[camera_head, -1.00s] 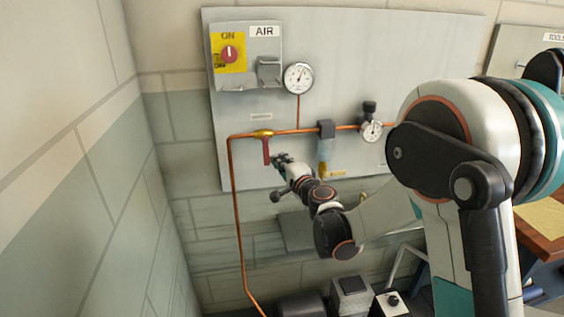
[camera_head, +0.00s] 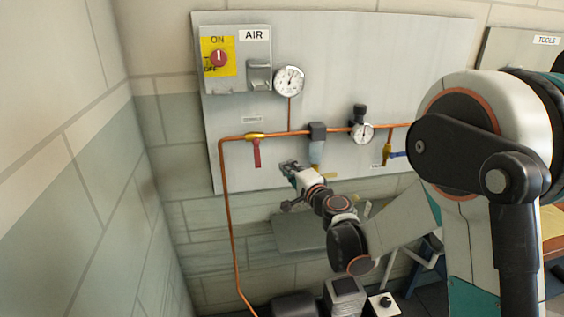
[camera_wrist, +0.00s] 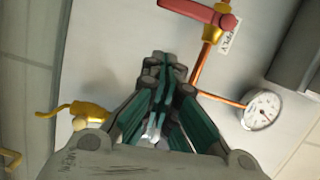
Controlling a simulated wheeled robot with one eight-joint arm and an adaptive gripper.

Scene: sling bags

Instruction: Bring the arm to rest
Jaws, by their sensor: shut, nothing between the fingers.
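My gripper (camera_head: 287,168) is in front of the grey wall panel, just right of and below the red valve handle (camera_head: 257,152), and apart from it in the head view. In the wrist view my gripper (camera_wrist: 163,62) points toward the panel with its fingers together and nothing between them. The red handle (camera_wrist: 205,12) shows at the top there, above the fingertips. My arm reaches down and left from the right side of the head view, bent at the elbow.
The panel (camera_head: 400,80) carries a copper pipe (camera_head: 226,220), a round gauge (camera_head: 289,80), a smaller gauge (camera_head: 362,133) and a switch box (camera_head: 234,80) marked AIR. A yellow-handled valve (camera_wrist: 75,110) is left in the wrist view. Dark boxes (camera_head: 345,296) stand low. A wall is at left.

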